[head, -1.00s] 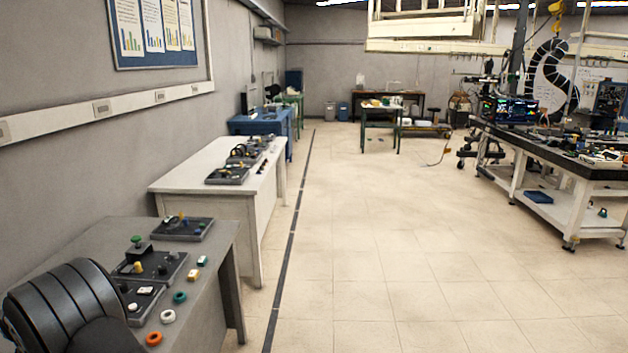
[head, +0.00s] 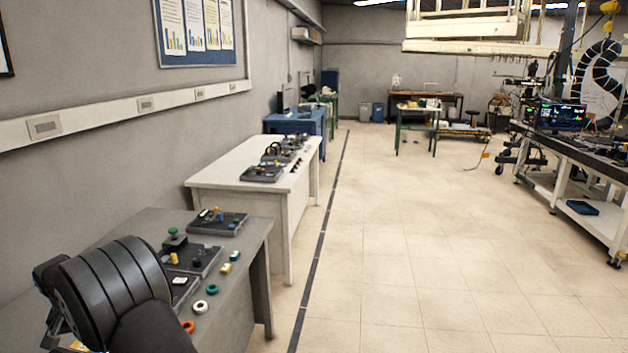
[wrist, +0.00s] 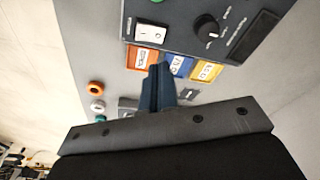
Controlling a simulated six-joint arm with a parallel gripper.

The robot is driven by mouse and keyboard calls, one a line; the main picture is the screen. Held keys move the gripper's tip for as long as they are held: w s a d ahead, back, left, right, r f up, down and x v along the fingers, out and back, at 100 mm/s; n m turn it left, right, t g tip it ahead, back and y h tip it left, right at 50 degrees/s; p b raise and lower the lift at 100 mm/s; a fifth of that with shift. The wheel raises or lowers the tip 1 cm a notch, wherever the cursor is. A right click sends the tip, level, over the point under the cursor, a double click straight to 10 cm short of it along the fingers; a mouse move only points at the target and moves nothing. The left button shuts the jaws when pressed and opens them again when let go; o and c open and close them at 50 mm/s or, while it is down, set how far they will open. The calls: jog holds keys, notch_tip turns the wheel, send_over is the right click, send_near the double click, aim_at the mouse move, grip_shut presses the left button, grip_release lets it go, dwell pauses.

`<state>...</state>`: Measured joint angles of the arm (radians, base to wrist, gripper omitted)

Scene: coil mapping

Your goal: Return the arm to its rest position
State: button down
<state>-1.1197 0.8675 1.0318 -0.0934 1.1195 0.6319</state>
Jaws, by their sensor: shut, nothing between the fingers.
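My gripper (wrist: 160,88) shows in the wrist view as dark blue fingers pressed together, with nothing between them. It is above the grey table, pointing toward a row of labelled blocks: an orange block (wrist: 142,58), a blue block (wrist: 181,67) and a yellow block (wrist: 206,71). Its height above them is hard to tell. In the head view my black arm is at the lower left, in front of the grey table (head: 238,262), and hides part of it. The fingertips cannot be made out there.
Dark panels (head: 216,221) with knobs and switches stand on the grey table. An orange ring (wrist: 96,88), a white ring (head: 200,307) and a green ring (head: 212,289) lie near its edge. A white table (head: 230,178) stands beyond; open floor lies to the right.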

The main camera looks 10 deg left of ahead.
jog(key=shift+f, duration=0.1)
notch_tip(320, 180, down, 7)
jog(key=shift+r, duration=0.1)
dwell(0.4)
jog(key=shift+r, duration=0.1)
